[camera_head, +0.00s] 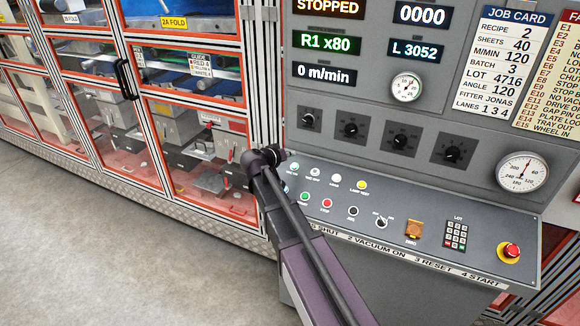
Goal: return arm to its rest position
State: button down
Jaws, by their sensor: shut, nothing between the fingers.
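My own arm (305,235) reaches up from the bottom edge in front of the control desk. Its dark tube ends at a purple-black joint (264,168) near the desk's upper left corner. I cannot make out my gripper or its fingers in this view. The arm covers part of the desk's left side and some of its lower label strip. I cannot tell whether the joint touches the desk or hangs in front of it.
The sloped control desk (430,228) carries buttons, a keypad (456,235) and a red emergency stop (511,252). Above it, a panel shows STOPPED, dials and a job card (496,62). Orange-framed guard doors (195,105) with a black handle (126,79) stand left. Grey floor (90,250) is clear.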

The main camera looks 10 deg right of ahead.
jog(key=s+d+f+g, duration=0.1)
jog(key=s, duration=0.1)
jog(key=s+f+y, duration=0.1)
jog(key=s, duration=0.1)
jog(key=s+d+f+g, duration=0.1)
jog(key=s+f, duration=0.1)
jog(key=shift+s+d+g+y, duration=0.3)
jog(key=shift+d, duration=0.05)
jog(key=s+f+g+y, duration=0.1)
jog(key=s, duration=0.1)
jog(key=s+f+g, duration=0.1)
jog(key=s, duration=0.2)
jog(key=s+f+y, duration=0.1)
jog(key=s+f, duration=0.1)
jog(key=shift+s+d+g+y, duration=0.3)
jog(key=shift+d+g, duration=0.05)
jog(key=shift+g, duration=0.05)
jog(key=s+a+f+n+g+y, duration=0.1)
jog(key=s+a+f+y, duration=0.1)
jog(key=s, duration=0.5)
jog(key=s+a+f+n+g+y, duration=0.1)
jog(key=s+a+g+y, duration=0.1)
jog(key=s+y, duration=0.2)
jog(key=shift+s+f+n, duration=0.3)
jog(key=shift+s+f, duration=0.05)
jog(key=shift+s, duration=1.1)
